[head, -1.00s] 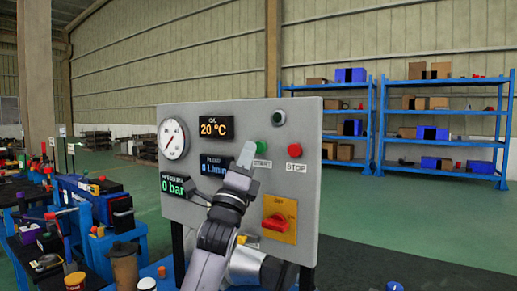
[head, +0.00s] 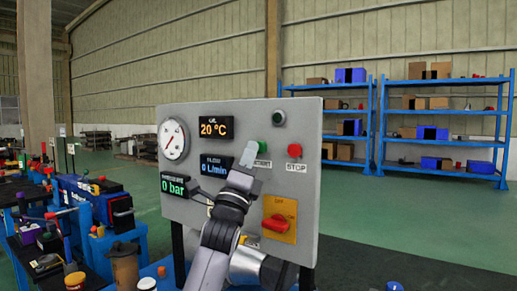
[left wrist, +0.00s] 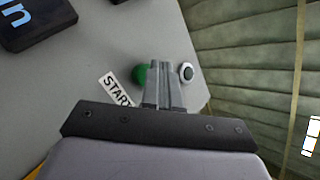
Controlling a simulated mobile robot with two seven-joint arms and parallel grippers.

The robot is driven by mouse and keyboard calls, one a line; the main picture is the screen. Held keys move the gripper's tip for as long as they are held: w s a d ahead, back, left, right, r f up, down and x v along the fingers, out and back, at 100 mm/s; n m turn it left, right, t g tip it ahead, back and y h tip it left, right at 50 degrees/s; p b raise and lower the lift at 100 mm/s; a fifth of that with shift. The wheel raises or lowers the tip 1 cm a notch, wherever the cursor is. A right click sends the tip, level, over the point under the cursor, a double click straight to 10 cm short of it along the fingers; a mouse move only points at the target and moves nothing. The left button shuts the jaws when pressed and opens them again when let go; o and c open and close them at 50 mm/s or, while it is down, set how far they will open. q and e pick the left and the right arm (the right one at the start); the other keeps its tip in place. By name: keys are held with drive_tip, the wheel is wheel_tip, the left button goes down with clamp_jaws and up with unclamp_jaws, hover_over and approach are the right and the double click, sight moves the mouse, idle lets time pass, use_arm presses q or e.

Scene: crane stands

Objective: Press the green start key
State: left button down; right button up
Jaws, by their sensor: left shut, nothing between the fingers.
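The green start key (head: 263,146) is on the grey control panel (head: 340,150), above its START label (head: 262,163). In the head view my left gripper's fingertips (head: 249,153) are in front of the panel, just left of the key, and cover part of it. In the left wrist view the key (left wrist: 139,74) shows just left of the closed fingers (left wrist: 165,75), partly behind them. The left gripper is shut and empty. I cannot tell whether the fingertips touch the panel. My right gripper is not in view.
The red stop key (head: 294,150) is right of the start key. A dark round lamp (head: 278,118) in a pale ring is above it. A red rotary switch (head: 276,223) on a yellow plate sits below. Displays and a gauge (head: 173,139) are at left; blue shelves (head: 375,125) stand behind.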

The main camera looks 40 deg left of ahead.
use_arm(q)
drive_tip(key=shift+w+a, duration=0.1)
drive_tip(key=shift+w, duration=0.45)
idle(0.4)
drive_tip(key=shift+s, duration=0.95)
drive_tip(key=s, duration=0.5)
drive_tip(key=shift+d+p, duration=0.4)
idle(0.7)
